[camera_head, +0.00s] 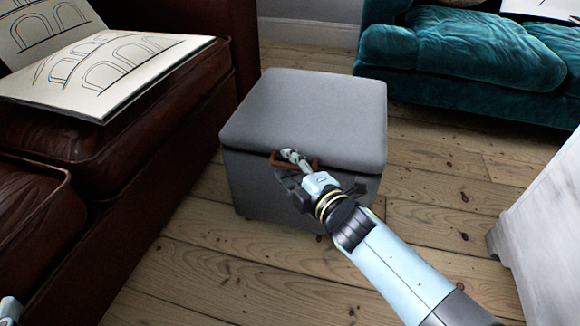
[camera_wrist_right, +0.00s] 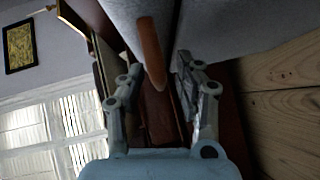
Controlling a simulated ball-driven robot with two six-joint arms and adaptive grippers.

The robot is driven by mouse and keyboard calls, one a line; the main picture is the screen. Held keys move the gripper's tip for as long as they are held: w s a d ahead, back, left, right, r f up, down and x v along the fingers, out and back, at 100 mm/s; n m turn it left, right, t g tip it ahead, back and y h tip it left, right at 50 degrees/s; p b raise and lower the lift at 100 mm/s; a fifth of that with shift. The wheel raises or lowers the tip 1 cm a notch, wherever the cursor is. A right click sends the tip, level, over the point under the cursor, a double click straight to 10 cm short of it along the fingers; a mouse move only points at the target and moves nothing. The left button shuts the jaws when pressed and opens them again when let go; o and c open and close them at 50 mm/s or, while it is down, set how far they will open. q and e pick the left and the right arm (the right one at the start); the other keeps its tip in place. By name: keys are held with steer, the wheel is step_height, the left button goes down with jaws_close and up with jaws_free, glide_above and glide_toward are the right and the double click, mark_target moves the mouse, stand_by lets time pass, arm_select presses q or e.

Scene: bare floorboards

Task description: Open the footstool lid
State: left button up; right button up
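The grey fabric footstool (camera_head: 262,190) stands on the floorboards in the middle of the head view. Its padded lid (camera_head: 310,110) lies on top and looks shut. A brown strap handle (camera_head: 281,160) hangs at the lid's front edge. It also shows in the right wrist view as an orange-brown strip (camera_wrist_right: 150,50). My right gripper (camera_head: 292,156) is at the handle. In the right wrist view its fingers (camera_wrist_right: 160,84) are spread, with the strap's end between them and no clear grip on it. My left gripper is not in view; only a pale bit of my arm shows at bottom left.
A teal sofa (camera_head: 470,50) is behind right. A pale piece of furniture (camera_head: 545,220) stands at the right edge. Bare floor lies between.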

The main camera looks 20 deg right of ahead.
steer(key=shift+c, duration=0.3)
jaws_close()
steer(key=shift+r, duration=0.1)
